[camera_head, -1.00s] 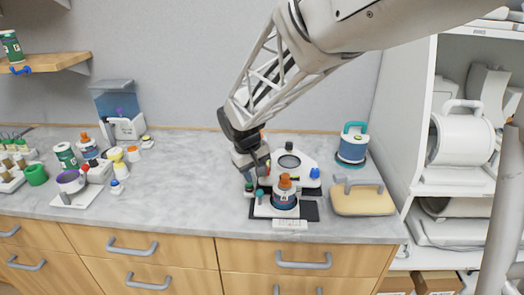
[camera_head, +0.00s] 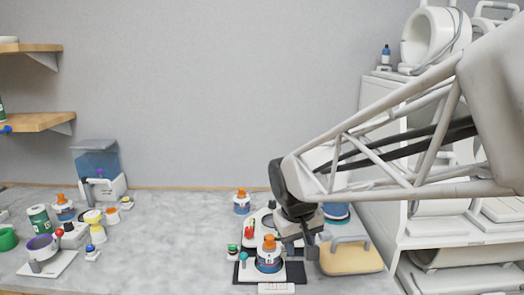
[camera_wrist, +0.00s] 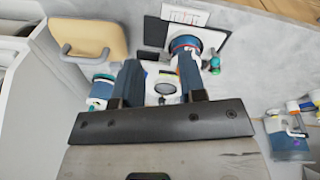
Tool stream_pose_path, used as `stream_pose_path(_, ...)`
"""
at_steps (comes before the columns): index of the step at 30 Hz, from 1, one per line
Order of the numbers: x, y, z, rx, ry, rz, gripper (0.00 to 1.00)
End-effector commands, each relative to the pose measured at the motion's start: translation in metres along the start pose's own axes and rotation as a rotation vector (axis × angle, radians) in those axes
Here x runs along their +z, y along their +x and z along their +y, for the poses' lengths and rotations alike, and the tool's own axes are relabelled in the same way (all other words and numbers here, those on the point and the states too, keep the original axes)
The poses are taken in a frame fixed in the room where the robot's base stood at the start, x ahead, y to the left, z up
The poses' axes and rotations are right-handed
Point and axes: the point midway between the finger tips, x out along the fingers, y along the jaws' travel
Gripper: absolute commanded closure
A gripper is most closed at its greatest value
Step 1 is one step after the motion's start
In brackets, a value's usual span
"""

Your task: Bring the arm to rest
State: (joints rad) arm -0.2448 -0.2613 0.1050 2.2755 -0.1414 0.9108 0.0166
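My gripper (camera_head: 306,238) hangs over the right side of the white stirrer-like device (camera_head: 262,222) on the counter. In the wrist view, its two dark blue-grey fingers (camera_wrist: 160,78) stand apart, with nothing held between them. The device shows beyond that gap, with a round dark disc (camera_wrist: 165,88). A blue-and-white bottle with an orange cap (camera_head: 269,256) stands upright at the front of the device on a dark mat. My forearm hides part of the shelf unit and the teal-handled container behind.
A yellow board with a grey handle (camera_head: 350,258) lies to the right. Another orange-capped bottle (camera_head: 242,203) stands behind. Bottles, cups and a blue-topped dispenser (camera_head: 97,165) crowd the left. The counter's middle (camera_head: 170,235) is clear. A white shelf unit (camera_head: 385,150) borders the right.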

Motion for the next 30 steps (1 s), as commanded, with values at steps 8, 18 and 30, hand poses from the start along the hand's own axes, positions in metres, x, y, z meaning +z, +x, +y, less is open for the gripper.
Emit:
stream_pose_path(8,0.063,-0.016,0.025,-0.018,0.105,0.028,0.62)
stream_pose_path(18,0.138,-0.024,0.042,-0.038,0.228,0.066,0.62)
stream_pose_path(30,0.198,-0.024,0.045,-0.054,0.329,0.100,0.62)
